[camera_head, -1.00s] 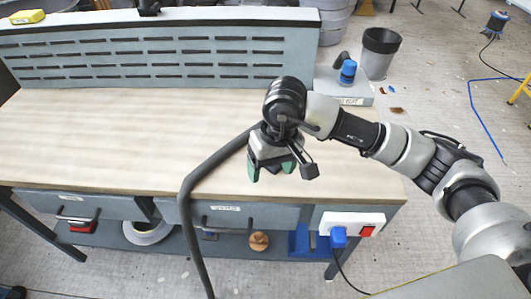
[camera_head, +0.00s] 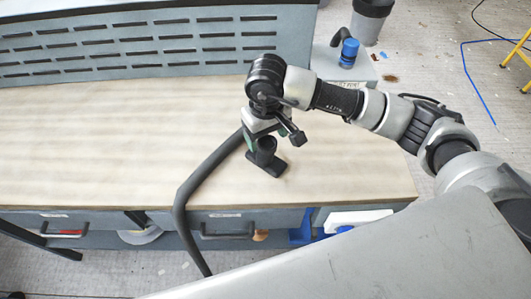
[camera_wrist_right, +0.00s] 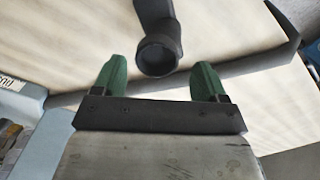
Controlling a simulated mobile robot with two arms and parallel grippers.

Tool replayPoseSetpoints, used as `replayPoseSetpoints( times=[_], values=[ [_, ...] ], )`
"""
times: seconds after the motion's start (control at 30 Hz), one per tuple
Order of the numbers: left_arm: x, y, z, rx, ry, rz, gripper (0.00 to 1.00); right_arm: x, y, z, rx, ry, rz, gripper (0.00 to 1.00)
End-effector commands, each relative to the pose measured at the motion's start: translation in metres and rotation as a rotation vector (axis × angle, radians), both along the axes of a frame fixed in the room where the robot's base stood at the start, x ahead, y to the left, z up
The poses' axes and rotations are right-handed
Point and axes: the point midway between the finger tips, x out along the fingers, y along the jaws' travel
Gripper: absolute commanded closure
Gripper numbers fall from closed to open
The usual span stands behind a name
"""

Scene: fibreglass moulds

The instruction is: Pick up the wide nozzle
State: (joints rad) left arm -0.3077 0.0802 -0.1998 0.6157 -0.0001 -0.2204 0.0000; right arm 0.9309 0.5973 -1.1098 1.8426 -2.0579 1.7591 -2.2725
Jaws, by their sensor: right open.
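The wide nozzle (camera_head: 268,163) is black, with a round tube mouth and a flat foot. It stands on the wooden tabletop near the front edge, just below my right gripper in the head view, which hides part of it. My right gripper (camera_head: 265,140) is open and empty, with green finger pads. In the right wrist view the nozzle's round mouth (camera_wrist_right: 157,56) lies between and just beyond the two fingertips (camera_wrist_right: 160,76), apart from both. My left gripper is not in view.
A thick grey hose (camera_head: 197,190) runs up over the bench's front edge to beside my right gripper. The slotted back panel (camera_head: 150,45) bounds the workbench (camera_head: 100,140), whose left side is clear. A blue-capped item (camera_head: 348,50) stands beyond the bench.

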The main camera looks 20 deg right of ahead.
Motion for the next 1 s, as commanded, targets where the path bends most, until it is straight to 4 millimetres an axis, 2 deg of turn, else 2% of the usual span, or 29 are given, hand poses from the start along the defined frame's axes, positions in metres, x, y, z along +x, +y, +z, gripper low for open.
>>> replayPoseSetpoints(
  times=[0.17, 0.33, 0.5, 0.77, 0.87, 1.0],
  values=[
    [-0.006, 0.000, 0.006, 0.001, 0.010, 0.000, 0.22, -0.001, 0.001, -0.012, -0.001, 0.003, -0.001, 0.27],
    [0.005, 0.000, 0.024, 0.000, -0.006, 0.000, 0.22, -0.003, 0.003, -0.034, 0.000, 0.005, -0.001, 0.27],
    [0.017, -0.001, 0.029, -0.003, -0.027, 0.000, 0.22, -0.002, 0.003, -0.057, 0.000, 0.001, -0.001, 0.27],
    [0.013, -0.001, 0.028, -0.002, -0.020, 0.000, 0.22, -0.002, 0.003, -0.061, 0.000, -0.002, 0.001, 0.27],
    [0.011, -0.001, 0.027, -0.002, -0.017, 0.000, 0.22, -0.002, 0.003, -0.061, 0.000, -0.002, 0.001, 0.39],
    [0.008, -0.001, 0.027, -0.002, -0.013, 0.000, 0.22, -0.002, 0.003, -0.061, 0.000, -0.001, 0.000, 0.61]
  ],
)
